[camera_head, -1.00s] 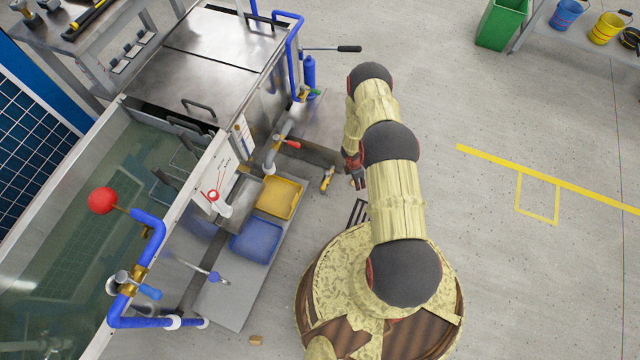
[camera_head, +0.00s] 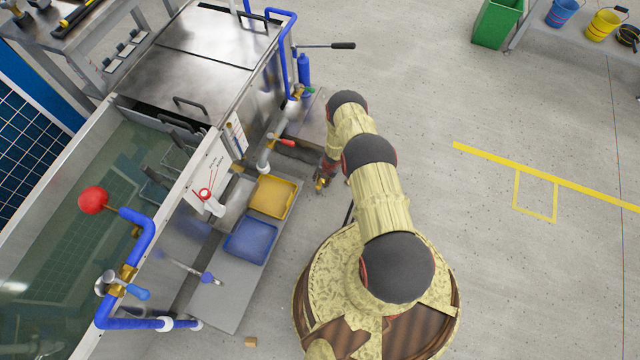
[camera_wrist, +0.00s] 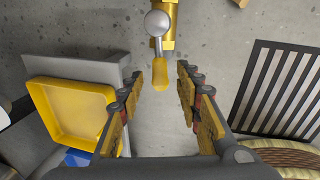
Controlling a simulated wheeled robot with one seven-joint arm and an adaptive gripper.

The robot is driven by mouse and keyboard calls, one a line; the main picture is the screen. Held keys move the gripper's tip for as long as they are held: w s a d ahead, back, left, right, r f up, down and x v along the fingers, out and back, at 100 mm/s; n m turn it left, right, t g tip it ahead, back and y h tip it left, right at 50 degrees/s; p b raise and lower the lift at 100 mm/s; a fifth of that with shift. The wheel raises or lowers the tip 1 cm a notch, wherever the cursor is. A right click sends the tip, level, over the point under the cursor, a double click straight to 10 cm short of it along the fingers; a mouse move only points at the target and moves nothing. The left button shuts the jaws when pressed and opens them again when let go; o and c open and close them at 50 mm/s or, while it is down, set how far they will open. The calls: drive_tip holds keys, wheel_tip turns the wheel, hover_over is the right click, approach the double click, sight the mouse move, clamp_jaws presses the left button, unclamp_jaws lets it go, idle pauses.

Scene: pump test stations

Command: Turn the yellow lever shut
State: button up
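The yellow lever (camera_wrist: 160,71) has a yellow grip on a grey metal stem and a round hub, mounted on a brass valve body (camera_wrist: 167,40). In the wrist view it points down toward my gripper, its end lying between or just beyond the fingertips. My gripper (camera_wrist: 173,78) is open, one finger on each side of the grip, with gaps visible. I cannot tell its height relative to the lever. In the head view the brass valve (camera_head: 321,184) shows low beside the test stand, partly hidden by my gripper (camera_head: 328,170).
A yellow tray (camera_head: 291,198) and a blue tray (camera_head: 250,240) sit on a low grey shelf (camera_head: 215,308) left of my arm. A red-handled valve (camera_head: 285,142) and blue pipes stand close by. A water tank (camera_head: 100,170) lies further left.

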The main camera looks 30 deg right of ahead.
sight(321, 180)
drive_tip(key=shift+w+a+f+b, duration=0.15)
drive_tip(key=shift+f+b, duration=0.15)
drive_tip(key=shift+f, duration=0.45)
drive_tip(key=shift+w+a+f+b, duration=0.1)
drive_tip(key=shift+f+b, duration=0.2)
drive_tip(key=shift+f, duration=0.4)
drive_tip(key=shift+c, duration=0.8)
clamp_jaws()
